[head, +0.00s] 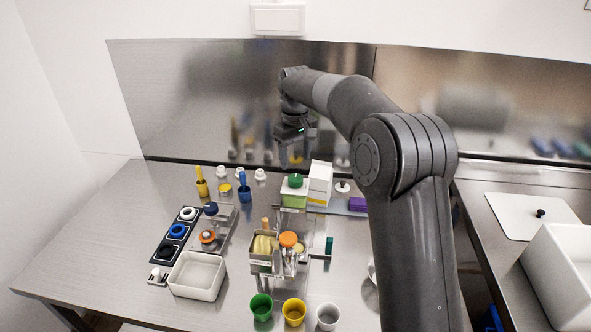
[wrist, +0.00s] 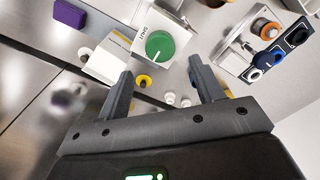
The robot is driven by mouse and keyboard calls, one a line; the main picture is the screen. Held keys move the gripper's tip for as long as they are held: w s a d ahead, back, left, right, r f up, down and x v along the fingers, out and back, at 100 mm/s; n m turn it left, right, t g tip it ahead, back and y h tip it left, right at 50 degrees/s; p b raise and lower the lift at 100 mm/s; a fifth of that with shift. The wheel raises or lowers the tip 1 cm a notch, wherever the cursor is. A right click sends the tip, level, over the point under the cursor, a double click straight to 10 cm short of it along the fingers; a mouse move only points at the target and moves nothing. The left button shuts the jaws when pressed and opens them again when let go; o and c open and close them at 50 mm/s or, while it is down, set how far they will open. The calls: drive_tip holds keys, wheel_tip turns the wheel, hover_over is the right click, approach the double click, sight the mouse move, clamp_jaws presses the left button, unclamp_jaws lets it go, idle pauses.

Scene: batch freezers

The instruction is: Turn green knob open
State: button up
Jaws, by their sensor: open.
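The green knob (head: 295,181) sits on top of a small box with a green lower part and a white top (head: 293,193), near the back of the steel table. In the wrist view the green knob (wrist: 160,46) shows as a round disc with a white pointer line, on a white face with small lettering. My gripper (head: 296,165) is above and just behind the knob, pointing down. In the wrist view my gripper (wrist: 163,82) has its two fingers spread wide with nothing between them. The knob lies beyond the fingertips, apart from them.
A white carton (head: 320,180) stands close to the right of the knob box. A blue bottle (head: 244,190) and yellow bottle (head: 201,185) stand left. A white tray (head: 197,276) lies front left.

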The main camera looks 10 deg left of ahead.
sight(296, 178)
drive_tip(key=shift+r, duration=1.95)
drive_tip(key=s+d+r+m+t, duration=0.2)
drive_tip(key=s+d+r, duration=0.3)
drive_tip(key=s+d, duration=0.35)
drive_tip(key=s+d+r+m+t, duration=0.15)
drive_tip(key=s+d+r, duration=0.25)
drive_tip(key=s+d, duration=0.45)
drive_tip(key=s+d+f+m+t, duration=0.1)
drive_tip(key=s+d+f, duration=0.3)
drive_tip(key=s, duration=0.6)
drive_tip(key=s+d+f+m+t, duration=0.1)
drive_tip(key=s+d+f+m, duration=0.3)
drive_tip(key=s, duration=0.6)
drive_tip(key=shift+s+d, duration=0.25)
drive_tip(key=shift+d, duration=0.2)
drive_tip(key=shift+m, duration=0.25)
